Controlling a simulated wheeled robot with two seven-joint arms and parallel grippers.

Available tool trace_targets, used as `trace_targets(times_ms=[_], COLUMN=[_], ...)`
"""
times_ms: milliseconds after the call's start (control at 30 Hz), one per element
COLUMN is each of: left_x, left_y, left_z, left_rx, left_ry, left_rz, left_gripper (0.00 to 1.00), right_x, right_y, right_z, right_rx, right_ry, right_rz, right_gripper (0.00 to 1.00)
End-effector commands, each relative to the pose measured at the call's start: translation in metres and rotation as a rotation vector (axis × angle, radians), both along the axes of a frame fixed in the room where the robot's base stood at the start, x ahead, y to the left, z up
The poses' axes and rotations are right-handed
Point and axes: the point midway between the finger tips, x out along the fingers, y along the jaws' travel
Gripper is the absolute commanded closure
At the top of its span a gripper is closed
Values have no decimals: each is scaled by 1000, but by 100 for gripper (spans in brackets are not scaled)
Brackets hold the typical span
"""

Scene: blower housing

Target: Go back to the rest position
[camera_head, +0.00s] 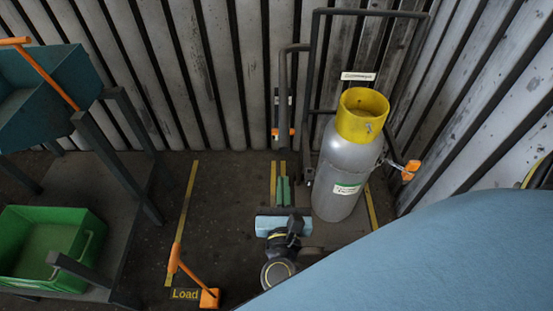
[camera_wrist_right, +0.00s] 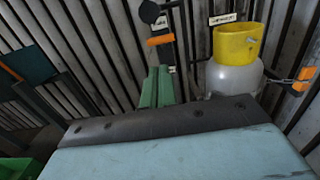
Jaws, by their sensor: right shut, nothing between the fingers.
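My right gripper (camera_head: 283,181) shows in the lower middle of the head view, with its green fingers together and nothing between them. It points toward the back wall, left of a gas cylinder. The fingers also show in the right wrist view (camera_wrist_right: 158,76), upright and close together above the dark edge of my wrist. My left gripper is not in view.
A grey gas cylinder (camera_head: 342,165) with a yellow collar stands by a dark tube frame (camera_head: 312,70), right of my gripper. An orange handle (camera_head: 283,132) is behind the fingers. A green crate (camera_head: 48,225) and blue bin (camera_head: 55,95) are left. Floor between is mostly clear.

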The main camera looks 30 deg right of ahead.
Motion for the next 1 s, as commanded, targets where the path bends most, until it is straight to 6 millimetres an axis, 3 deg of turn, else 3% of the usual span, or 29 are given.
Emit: trace_targets(times_ms=[300,367,467,567,600,733,867,1000], left_x=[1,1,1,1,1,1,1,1], left_y=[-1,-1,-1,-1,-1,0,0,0], left_z=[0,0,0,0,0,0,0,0], left_rx=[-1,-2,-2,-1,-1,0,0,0], left_ry=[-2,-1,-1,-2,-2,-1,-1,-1], left_rz=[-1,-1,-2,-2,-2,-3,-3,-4], left_gripper=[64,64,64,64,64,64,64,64], right_x=[-2,-1,3,0,-4,-37,-91,-164], right_y=[3,7,21,43,51,65,55,19], right_z=[-1,-8,-37,-90,-117,-209,-292,-363], right_rx=[-11,-55,-244,-577,-738,-1273,-1767,-2235], right_ry=[8,41,168,372,458,702,852,894], right_rz=[6,30,127,302,388,697,1029,1429], right_gripper=[100,100,100,100,100,100,100,100])
